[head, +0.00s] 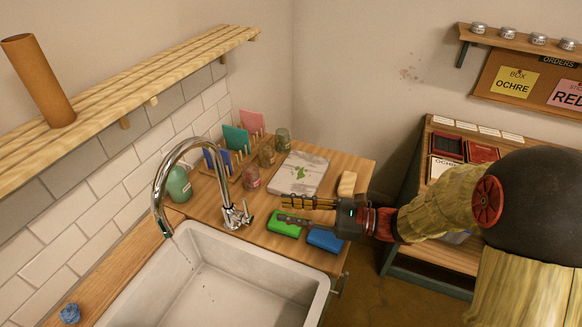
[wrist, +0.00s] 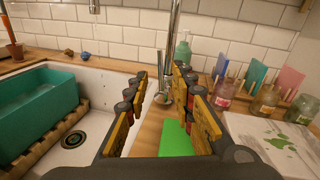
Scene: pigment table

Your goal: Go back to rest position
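My gripper (head: 282,210) is stretched out over the wooden counter to the right of the sink, at the end of my arm, which comes in from the right. In the head view its fingers point left toward the tap, above the green sponge. The wrist view shows the two yellow-padded fingers of my gripper (wrist: 160,85) standing apart with nothing between them. The green sponge (head: 281,226) lies below the fingers and is partly hidden by them. The blue sponge (head: 325,240) lies beside it, under the gripper's body.
A tall curved tap (head: 160,180) stands left of my gripper by the sink (head: 245,252). Glass jars (head: 283,140), a green bottle (head: 179,184) and a paint-marked board (head: 298,174) stand or lie behind. A table (head: 408,190) with trays is at the right. A teal bin (wrist: 38,105) is in the sink.

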